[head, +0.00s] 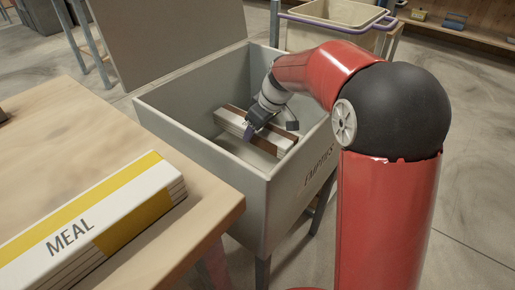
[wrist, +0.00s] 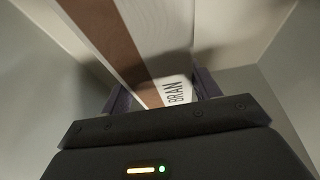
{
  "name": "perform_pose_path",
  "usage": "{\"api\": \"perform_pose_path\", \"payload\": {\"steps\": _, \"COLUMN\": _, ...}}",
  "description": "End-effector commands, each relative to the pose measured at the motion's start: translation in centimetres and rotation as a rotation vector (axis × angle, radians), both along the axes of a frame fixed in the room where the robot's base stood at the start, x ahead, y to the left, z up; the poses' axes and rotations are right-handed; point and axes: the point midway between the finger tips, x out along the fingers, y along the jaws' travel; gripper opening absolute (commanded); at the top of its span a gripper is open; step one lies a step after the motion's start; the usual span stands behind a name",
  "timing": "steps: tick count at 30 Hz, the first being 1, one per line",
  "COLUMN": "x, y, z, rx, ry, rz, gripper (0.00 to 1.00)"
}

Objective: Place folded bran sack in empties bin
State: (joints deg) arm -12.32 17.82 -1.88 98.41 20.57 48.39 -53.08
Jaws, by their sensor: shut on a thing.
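The folded bran sack (head: 284,142) is white with a brown stripe, and the word BRAN shows on it in the wrist view (wrist: 177,92). My gripper (head: 256,125) is shut on the sack, with one finger on each side of it in the wrist view (wrist: 163,92). Gripper and sack are inside the grey empties bin (head: 285,205), below its rim. The bin's lid (head: 165,35) stands open at the back. I cannot tell whether the sack touches the bin's floor. My gripper hides part of the sack.
A wooden table (head: 190,235) at the left carries a white and yellow MEAL sack (head: 105,220). A cream tub (head: 335,12) with a purple rail stands behind the bin. A shelf (head: 460,33) with small items is at the back right. Floor is clear at the right.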

Motion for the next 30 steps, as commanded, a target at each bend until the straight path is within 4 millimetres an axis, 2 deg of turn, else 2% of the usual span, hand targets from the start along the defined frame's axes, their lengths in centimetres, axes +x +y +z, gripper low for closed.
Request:
{"api": "perform_pose_path", "payload": {"steps": 1, "x": 0.0, "y": 0.0, "z": -1.1, "rx": 0.0, "ry": 0.003, "rz": -0.001, "gripper": 0.37}}
{"api": "perform_pose_path", "payload": {"steps": 3, "x": 0.0, "y": 0.0, "z": -2.1, "rx": -0.001, "ry": 0.001, "rz": 0.0, "gripper": 0.37}}
{"api": "perform_pose_path", "payload": {"steps": 10, "x": 0.0, "y": 0.0, "z": -3.7, "rx": 0.001, "ry": 0.001, "rz": -0.001, "gripper": 0.37}}
{"api": "perform_pose_path", "payload": {"steps": 17, "x": 0.0, "y": 0.0, "z": -7.0, "rx": 0.0, "ry": 0.003, "rz": 0.0, "gripper": 0.37}}
{"api": "perform_pose_path", "payload": {"steps": 29, "x": 0.0, "y": 0.0, "z": -7.6, "rx": 0.0, "ry": -0.001, "rz": 0.0, "gripper": 0.37}}
{"api": "perform_pose_path", "payload": {"steps": 30, "x": 0.0, "y": 0.0, "z": -7.5, "rx": -0.001, "ry": -0.001, "rz": 0.0, "gripper": 0.65}}
